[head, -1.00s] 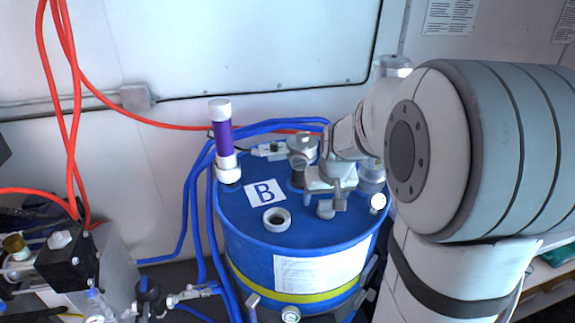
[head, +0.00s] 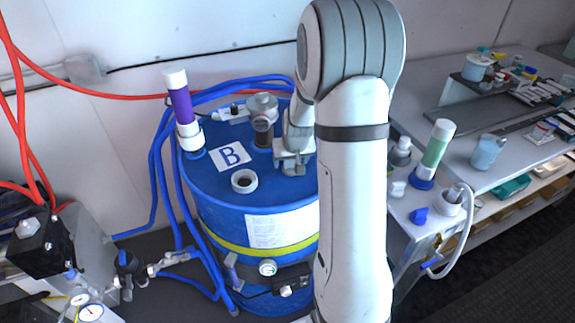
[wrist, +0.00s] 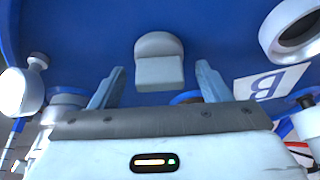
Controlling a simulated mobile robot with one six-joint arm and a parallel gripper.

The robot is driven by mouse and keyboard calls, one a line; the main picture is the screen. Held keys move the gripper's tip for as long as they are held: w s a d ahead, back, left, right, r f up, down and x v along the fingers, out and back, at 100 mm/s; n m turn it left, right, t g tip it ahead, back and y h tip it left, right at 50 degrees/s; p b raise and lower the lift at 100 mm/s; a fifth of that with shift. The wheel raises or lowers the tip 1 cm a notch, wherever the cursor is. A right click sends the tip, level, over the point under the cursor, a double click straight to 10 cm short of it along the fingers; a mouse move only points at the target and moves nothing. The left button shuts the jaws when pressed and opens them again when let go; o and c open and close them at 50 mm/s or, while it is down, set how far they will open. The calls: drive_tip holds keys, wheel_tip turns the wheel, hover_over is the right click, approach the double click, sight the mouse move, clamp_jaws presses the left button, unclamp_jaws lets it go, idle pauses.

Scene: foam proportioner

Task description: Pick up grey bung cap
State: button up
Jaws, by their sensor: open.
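The grey bung cap (wrist: 160,62) shows in the wrist view as a light grey block with a rounded top, against the blue drum lid. My gripper (wrist: 161,68) is open, with one finger on each side of the cap and a gap on both sides. Whether the fingertips are level with the cap or still above it I cannot tell. In the head view my gripper (head: 292,168) points down at the right part of the lid of the blue drum (head: 212,190). The cap is mostly hidden by my gripper there.
A white ring-shaped opening (head: 244,181) and a "B" label (head: 230,156) are left of my gripper. A purple-banded tube (head: 181,105) and a grey fitting (head: 262,115) stand on the lid. Blue hoses (head: 163,170) run down the left. A green-banded tube (head: 436,148) stands right.

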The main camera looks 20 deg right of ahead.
drive_tip(key=shift+f, duration=0.1)
drive_tip(key=c, duration=1)
